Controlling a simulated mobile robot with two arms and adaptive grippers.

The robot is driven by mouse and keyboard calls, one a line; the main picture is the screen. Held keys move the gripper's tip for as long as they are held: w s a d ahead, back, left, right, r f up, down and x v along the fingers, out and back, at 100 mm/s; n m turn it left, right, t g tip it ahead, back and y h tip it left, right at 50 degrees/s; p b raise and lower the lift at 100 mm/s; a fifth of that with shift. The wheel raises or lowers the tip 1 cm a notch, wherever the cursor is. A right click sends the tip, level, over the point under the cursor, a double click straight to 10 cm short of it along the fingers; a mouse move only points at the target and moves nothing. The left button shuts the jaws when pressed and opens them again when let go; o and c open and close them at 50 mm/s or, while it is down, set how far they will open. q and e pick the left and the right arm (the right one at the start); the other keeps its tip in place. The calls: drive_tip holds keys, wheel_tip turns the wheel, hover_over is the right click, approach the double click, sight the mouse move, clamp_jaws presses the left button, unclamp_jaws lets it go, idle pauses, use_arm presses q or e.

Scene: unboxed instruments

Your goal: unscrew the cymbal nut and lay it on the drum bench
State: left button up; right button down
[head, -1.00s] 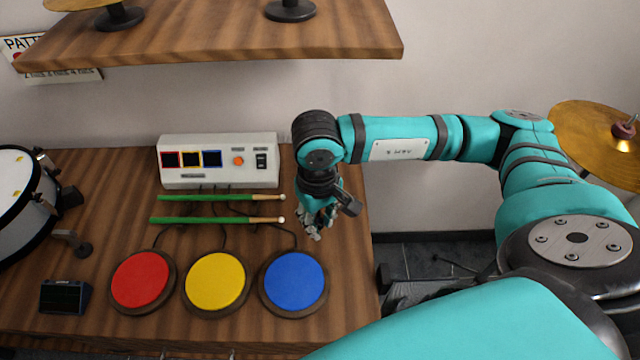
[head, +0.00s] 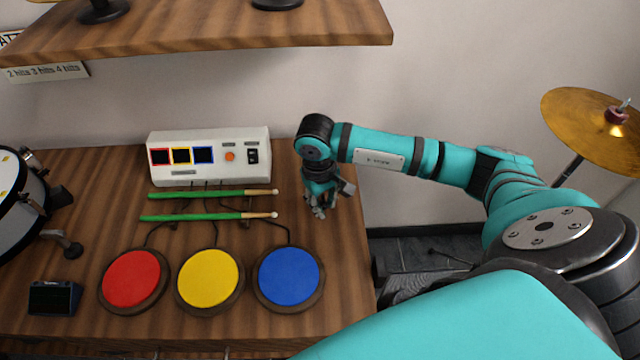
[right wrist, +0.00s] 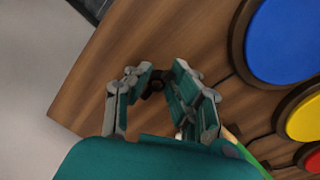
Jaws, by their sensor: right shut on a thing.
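The gold cymbal (head: 590,125) sits on its stand at the right in the head view, with a reddish felt and a bare rod tip at its centre. My right gripper (head: 319,208) is over the right end of the wooden drum bench (head: 345,285), behind the blue pad. In the right wrist view its fingers (right wrist: 152,84) are closed on a small dark piece, which looks like the cymbal nut (right wrist: 154,87). The fingers mostly hide it. I cannot tell whether it touches the bench. My left gripper is not in view.
Red (head: 132,279), yellow (head: 209,280) and blue (head: 289,277) pads lie on the bench. Green drumsticks (head: 200,217) and a white module (head: 205,155) are left of the gripper. A wooden shelf (head: 220,32) hangs above. Bare wood lies right of the blue pad.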

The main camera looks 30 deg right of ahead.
sight(320, 202)
drive_tip(key=shift+w+d+f, duration=0.1)
drive_tip(key=shift+w+d, duration=0.05)
drive_tip(key=shift+w, duration=0.4)
drive_tip(key=shift+w+d+f, duration=0.1)
drive_tip(key=shift+w+d, duration=0.05)
drive_tip(key=shift+w, duration=0.4)
drive_tip(key=shift+w+d+b, duration=0.2)
drive_tip(key=shift+w+b, duration=0.2)
drive_tip(key=shift+w, duration=0.15)
wheel_tip(320, 202, down, 3)
drive_tip(key=shift+s+f+b, duration=0.1)
drive_tip(key=shift+s+b, duration=0.05)
drive_tip(key=shift+b, duration=0.6)
drive_tip(key=shift+f, duration=0.2)
drive_tip(key=shift+r, duration=0.1)
drive_tip(key=shift+f+b, duration=0.6)
drive_tip(key=shift+b, duration=0.1)
drive_tip(key=c, duration=1.2)
unclamp_jaws()
